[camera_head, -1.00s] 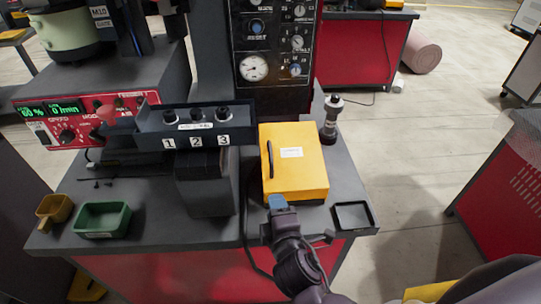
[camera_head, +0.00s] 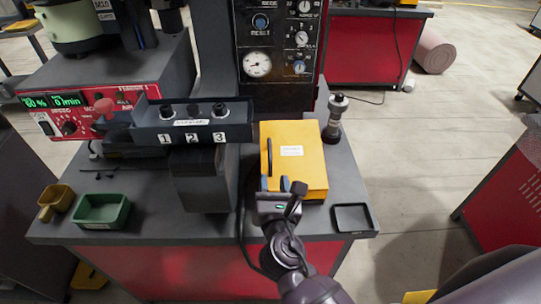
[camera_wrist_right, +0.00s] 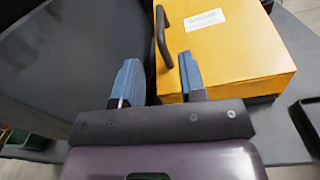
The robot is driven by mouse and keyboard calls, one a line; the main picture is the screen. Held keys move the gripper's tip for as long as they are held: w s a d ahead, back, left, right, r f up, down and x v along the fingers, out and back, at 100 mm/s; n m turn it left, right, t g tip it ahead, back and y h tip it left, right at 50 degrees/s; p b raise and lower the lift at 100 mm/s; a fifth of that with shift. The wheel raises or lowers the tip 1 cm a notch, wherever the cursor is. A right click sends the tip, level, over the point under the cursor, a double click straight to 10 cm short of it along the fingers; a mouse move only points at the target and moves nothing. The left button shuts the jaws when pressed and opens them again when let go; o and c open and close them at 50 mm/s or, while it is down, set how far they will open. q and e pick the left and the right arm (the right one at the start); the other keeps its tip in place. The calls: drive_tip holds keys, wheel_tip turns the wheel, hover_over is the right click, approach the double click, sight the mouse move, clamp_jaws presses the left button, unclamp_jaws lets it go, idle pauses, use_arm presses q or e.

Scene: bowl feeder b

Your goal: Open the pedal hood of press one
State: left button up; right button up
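The pedal hood is the yellow box (camera_head: 306,170) on the bench, closed, with a white label on top. A dark bar handle (camera_head: 269,158) runs along its left side; it also shows in the right wrist view (camera_wrist_right: 162,38). My right gripper (camera_head: 276,184) is open and empty at the hood's near left corner. In the right wrist view its blue fingers (camera_wrist_right: 160,78) are spread, with the handle just ahead between their lines. The fingers do not appear to touch the handle. My left gripper is not in view. The pedal is hidden under the hood.
A dark panel with buttons 1, 2, 3 (camera_head: 192,124) stands left of the hood. A grey-black cylinder (camera_head: 334,118) stands behind right. A small black tray (camera_head: 352,218) lies to the right. A green bin (camera_head: 102,212) and yellow scoop (camera_head: 56,200) sit at left.

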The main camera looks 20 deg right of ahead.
sight(271, 159)
drive_tip(key=x, duration=0.8)
drive_tip(key=shift+w+d, duration=0.1)
drive_tip(key=shift+w, duration=0.15)
drive_tip(key=shift+c, duration=0.2)
clamp_jaws()
